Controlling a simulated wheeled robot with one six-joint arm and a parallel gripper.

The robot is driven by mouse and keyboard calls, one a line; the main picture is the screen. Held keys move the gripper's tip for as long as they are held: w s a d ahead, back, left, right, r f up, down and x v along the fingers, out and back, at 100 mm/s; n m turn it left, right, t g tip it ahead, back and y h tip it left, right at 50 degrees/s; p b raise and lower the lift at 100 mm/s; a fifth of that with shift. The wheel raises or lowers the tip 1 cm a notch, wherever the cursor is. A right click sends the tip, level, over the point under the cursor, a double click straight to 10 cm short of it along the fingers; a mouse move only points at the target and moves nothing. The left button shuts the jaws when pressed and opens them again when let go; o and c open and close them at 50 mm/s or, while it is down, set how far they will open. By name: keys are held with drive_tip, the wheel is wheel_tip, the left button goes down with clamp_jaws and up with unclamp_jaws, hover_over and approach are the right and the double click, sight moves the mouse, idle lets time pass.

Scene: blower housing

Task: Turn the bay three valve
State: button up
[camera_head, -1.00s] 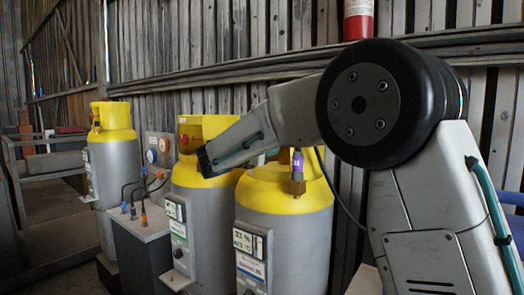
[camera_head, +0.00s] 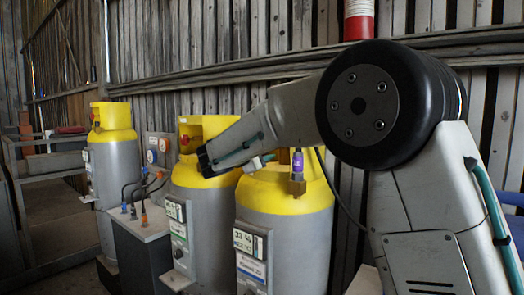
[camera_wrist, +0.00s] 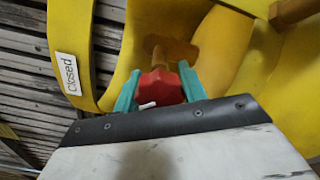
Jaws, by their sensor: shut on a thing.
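A red valve knob (camera_wrist: 160,88) on a brass stem (camera_wrist: 160,55) sits inside the yellow collar (camera_wrist: 87,45) of a cylinder in the wrist view. My gripper (camera_wrist: 157,92) has its two teal fingers on either side of the knob and is shut on it. A small white mark shows on the knob's near side. A white tag reading "Closed" (camera_wrist: 68,73) is on the collar, left of the knob. In the head view my arm reaches to the middle grey cylinder with a yellow top (camera_head: 197,230); its valve and my fingertips are hidden there.
A nearer cylinder (camera_head: 285,240) with a purple-tagged brass fitting stands to the right. Another yellow-topped cylinder (camera_head: 116,170) stands at the left. A grey box (camera_head: 143,245) with hoses and a gauge panel (camera_head: 158,150) stand between. A plank wall is behind.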

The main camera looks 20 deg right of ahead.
drive_tip(key=m, duration=0.4)
drive_tip(key=shift+d+m, duration=0.2)
drive_tip(key=shift+m, duration=2)
drive_tip(key=o, duration=1)
drive_tip(key=shift+d, duration=0.15)
drive_tip(key=shift+c, duration=0.2)
drive_tip(key=shift+a, duration=0.2)
drive_tip(key=v, duration=0.7)
drive_tip(key=shift+s+a, duration=0.2)
drive_tip(key=shift+a, duration=0.15)
